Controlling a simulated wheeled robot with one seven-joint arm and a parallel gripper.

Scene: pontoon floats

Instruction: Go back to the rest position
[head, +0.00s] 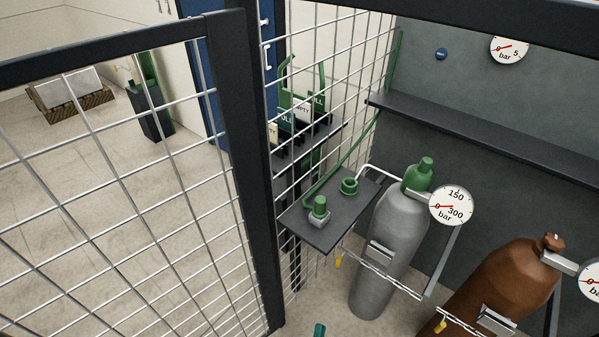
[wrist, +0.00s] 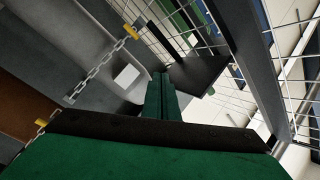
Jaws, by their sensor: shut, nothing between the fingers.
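My gripper (wrist: 161,80) shows in the wrist view as two long dark green fingers lying side by side. They are shut, with nothing between them. In the head view a small green tip at the bottom edge looks like the end of my gripper (head: 320,330); the rest of it is out of the frame. The gripper is in front of the grey cylinder (head: 385,245) and below the small dark shelf (head: 335,230). It appears apart from both.
A black-framed mesh panel (head: 247,150) stands at the left. A brown cylinder (head: 505,285) stands at the right, with chains (head: 395,280) across the cylinders. Gauges (head: 451,206) stick out. A long wall shelf (head: 480,135) runs behind. Open floor lies beyond the mesh.

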